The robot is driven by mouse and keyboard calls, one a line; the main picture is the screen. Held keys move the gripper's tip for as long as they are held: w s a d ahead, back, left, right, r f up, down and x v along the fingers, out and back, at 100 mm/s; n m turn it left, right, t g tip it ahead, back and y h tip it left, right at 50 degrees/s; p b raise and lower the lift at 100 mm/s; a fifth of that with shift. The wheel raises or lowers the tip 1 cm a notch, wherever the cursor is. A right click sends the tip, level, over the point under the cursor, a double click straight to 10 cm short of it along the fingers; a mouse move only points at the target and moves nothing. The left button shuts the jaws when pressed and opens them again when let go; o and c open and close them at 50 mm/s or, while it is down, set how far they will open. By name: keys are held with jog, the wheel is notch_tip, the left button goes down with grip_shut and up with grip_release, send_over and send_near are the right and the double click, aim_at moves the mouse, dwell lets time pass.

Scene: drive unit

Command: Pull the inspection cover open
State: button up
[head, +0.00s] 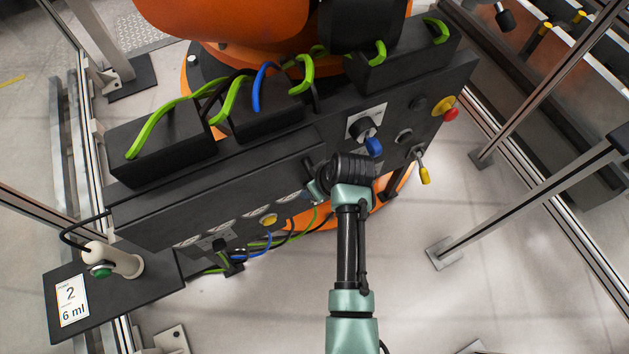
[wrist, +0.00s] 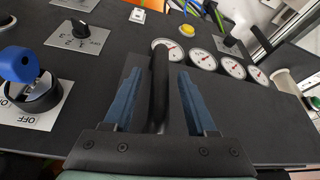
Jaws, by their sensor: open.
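The inspection cover seems to be the long dark panel on the front of the drive unit, above the gauges in the head view (head: 215,200). In the wrist view the dark panel (wrist: 235,112) lies flat against the unit and looks shut. A black bar handle (wrist: 160,60) stands out from its end. My gripper (wrist: 157,82) is open, with one blue finger on each side of the handle. Gaps show between fingers and bar, so it is around the handle without visibly gripping it. In the head view my wrist (head: 350,175) hides the handle and most of the fingers.
A blue rotary switch (wrist: 20,65), a selector knob (wrist: 80,30) and several gauges (wrist: 202,59) surround the panel. A red emergency knob (head: 451,114) and a yellow-tipped lever (head: 424,174) sit right. Cables loop above the unit; frame posts stand on both sides.

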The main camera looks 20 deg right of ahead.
jog(key=shift+w+f, duration=0.25)
jog(key=shift+f, duration=0.45)
jog(key=shift+c, duration=0.2)
grip_shut()
dwell(0.9)
